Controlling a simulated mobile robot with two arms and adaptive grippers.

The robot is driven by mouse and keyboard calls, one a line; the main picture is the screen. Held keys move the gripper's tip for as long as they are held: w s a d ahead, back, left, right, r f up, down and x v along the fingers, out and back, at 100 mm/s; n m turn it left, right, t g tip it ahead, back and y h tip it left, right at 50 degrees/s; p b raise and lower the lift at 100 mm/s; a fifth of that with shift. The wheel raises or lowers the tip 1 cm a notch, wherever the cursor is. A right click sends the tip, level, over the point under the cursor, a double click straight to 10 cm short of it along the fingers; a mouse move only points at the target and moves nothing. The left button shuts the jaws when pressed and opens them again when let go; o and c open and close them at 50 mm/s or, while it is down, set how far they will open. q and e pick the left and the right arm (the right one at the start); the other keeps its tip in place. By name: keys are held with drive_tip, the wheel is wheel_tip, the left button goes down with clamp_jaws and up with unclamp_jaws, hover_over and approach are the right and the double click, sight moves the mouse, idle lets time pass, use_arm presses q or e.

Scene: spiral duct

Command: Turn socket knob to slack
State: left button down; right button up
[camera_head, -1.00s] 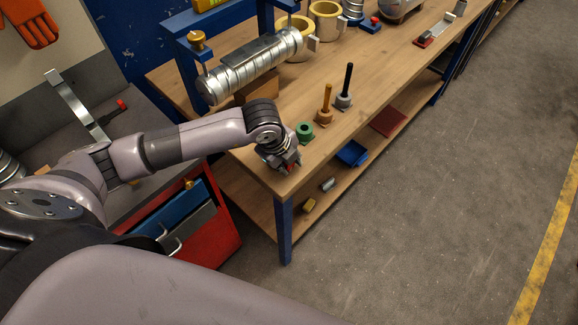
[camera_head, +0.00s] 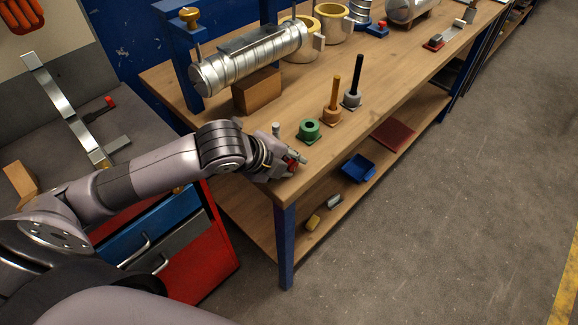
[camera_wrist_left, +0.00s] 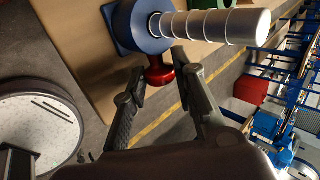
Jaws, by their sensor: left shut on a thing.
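The red knob (camera_wrist_left: 159,72) sits at the side of a blue socket block (camera_wrist_left: 128,30) in the left wrist view. A pale ribbed cylinder (camera_wrist_left: 215,26) stands out of that block. My left gripper (camera_wrist_left: 167,82) has its fingertips on either side of the knob and is shut on it. In the head view my left gripper (camera_head: 290,168) is at the near corner of the bench, with a bit of red (camera_head: 292,163) showing between its fingers. The block is mostly hidden there by my wrist; a silver stub (camera_head: 276,129) shows behind it. My right gripper is not in view.
On the wooden bench (camera_head: 225,112), a green ring (camera_head: 309,129), an orange-handled tool (camera_head: 333,108) and a black-handled tool (camera_head: 353,92) stand near my gripper. A spiral duct (camera_head: 250,60) lies further back. A red drawer cabinet (camera_head: 205,255) stands below my arm.

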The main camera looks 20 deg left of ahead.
use_arm(q)
drive_tip(key=c, duration=1.3)
unclamp_jaws()
